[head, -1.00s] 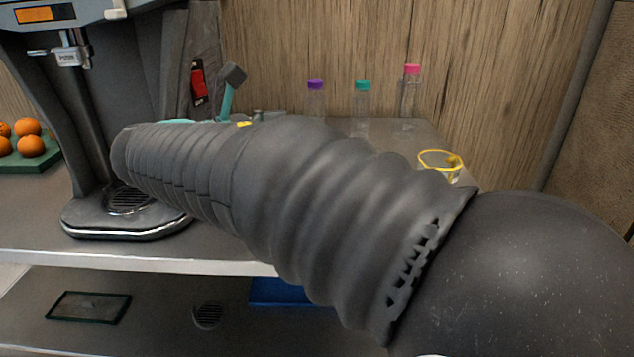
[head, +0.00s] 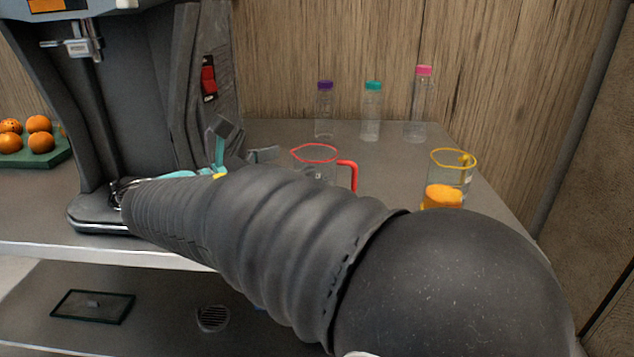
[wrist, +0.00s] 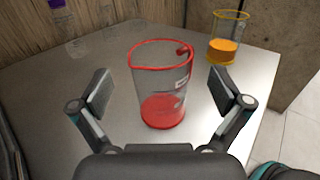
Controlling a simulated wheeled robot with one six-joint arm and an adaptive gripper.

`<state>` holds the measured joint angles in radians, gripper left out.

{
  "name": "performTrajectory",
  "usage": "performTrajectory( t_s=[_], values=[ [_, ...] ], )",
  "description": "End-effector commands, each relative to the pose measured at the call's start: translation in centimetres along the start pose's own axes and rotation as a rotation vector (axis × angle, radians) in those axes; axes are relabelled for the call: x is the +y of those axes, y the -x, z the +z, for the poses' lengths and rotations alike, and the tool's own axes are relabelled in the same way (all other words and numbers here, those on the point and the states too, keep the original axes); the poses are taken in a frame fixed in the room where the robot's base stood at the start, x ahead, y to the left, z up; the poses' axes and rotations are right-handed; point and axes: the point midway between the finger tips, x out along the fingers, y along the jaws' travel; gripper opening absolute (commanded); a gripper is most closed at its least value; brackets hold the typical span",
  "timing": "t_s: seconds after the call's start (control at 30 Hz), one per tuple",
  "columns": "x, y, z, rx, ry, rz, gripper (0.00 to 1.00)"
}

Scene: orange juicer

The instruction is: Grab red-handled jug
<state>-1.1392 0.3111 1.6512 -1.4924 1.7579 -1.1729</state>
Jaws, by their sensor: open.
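The red-handled jug (head: 316,158) is clear with a red rim and stands on the counter behind my arm in the head view, its lower part hidden. Its red handle (head: 352,174) points right there. In the wrist view the jug (wrist: 162,85) stands upright between and just beyond my open fingers, with red at its bottom. My gripper (wrist: 162,92) is open and empty, one finger on each side of the jug, with gaps showing. In the head view my arm hides most of the gripper.
A yellow-rimmed jug (head: 452,172) with orange contents stands to the right. Several capped bottles, including a purple-capped one (head: 324,112), stand at the back by the wooden wall. The juicer (head: 120,100) is at the left, beside oranges on a green tray (head: 60,152).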

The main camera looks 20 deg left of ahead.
Motion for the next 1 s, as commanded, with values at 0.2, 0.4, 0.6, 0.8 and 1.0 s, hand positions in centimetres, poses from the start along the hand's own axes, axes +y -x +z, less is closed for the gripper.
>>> performTrajectory(
  t_s=[0.2, 0.4, 0.6, 0.8, 1.0],
  values=[
    [-0.1, -3.5, 0.0, -0.001, -0.002, -0.004, 1.00],
    [-0.1, -5.5, 0.0, -0.001, -0.001, -0.002, 1.00],
    [-0.1, -5.7, 0.1, -0.001, -0.001, 0.000, 1.00],
    [-0.1, -5.6, 0.1, 0.000, -0.001, 0.000, 0.70],
    [-0.1, -5.6, 0.1, 0.000, -0.001, 0.000, 0.20]
  ],
)
